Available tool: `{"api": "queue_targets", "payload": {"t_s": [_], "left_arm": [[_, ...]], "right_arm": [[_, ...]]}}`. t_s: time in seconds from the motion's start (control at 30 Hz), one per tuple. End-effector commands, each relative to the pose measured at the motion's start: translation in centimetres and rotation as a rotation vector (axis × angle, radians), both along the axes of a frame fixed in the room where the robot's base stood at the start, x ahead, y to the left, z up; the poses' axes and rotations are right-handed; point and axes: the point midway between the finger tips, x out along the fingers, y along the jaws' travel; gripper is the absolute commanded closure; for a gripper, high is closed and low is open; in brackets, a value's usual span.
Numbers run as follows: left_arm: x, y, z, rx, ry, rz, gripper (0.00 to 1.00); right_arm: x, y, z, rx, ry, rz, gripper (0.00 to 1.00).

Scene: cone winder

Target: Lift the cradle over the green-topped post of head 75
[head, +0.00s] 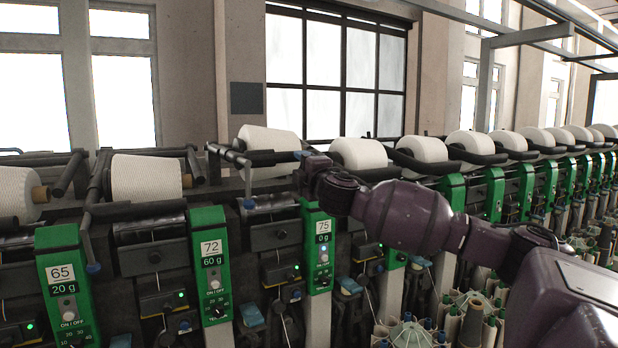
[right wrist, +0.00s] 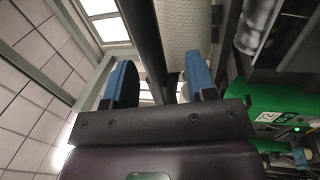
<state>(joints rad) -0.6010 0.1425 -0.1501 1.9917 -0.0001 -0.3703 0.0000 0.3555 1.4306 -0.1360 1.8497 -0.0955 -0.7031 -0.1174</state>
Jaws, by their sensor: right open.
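The green-topped post of head 75 (head: 321,250) stands in the middle of the head view, its label reading 75 and 0 g. Above it to the left, a white yarn cone (head: 268,140) sits by the dark cradle (head: 270,158). My right gripper (head: 303,156) is at the cradle's right end, partly hidden by my own wrist. In the right wrist view its two blue fingers (right wrist: 160,82) are open and apart. A dark cradle bar (right wrist: 143,40) runs between them in the picture; contact cannot be told. A pale cone (right wrist: 187,30) shows behind. My left gripper is not in view.
Posts of head 72 (head: 211,265) and head 65 (head: 66,285) stand to the left, with another cone (head: 146,179) above. More cones and green posts recede to the right. Several tubes (head: 410,332) stand low in front, below my right arm.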

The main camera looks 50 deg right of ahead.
Motion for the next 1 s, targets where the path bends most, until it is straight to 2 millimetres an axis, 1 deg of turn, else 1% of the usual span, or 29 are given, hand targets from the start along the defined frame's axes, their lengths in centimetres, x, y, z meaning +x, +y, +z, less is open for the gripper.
{"api": "queue_targets", "payload": {"t_s": [0.03, 0.2, 0.4, 0.6, 1.0], "left_arm": [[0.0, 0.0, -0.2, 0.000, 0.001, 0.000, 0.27], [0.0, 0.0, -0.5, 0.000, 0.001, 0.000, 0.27], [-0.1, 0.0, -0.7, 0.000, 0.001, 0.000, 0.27], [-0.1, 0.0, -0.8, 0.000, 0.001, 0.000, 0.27], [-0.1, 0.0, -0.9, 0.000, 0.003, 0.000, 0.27]], "right_arm": [[-0.6, 0.2, -0.3, -0.002, 0.003, 0.000, 0.49], [-2.1, 0.7, -0.6, -0.001, 0.003, 0.001, 0.49], [-3.4, 1.1, -0.8, -0.002, 0.002, 0.001, 0.49], [-3.8, 1.2, -0.8, -0.002, 0.002, 0.000, 0.49], [-3.8, 1.3, -0.8, -0.001, 0.000, 0.001, 0.49]]}}
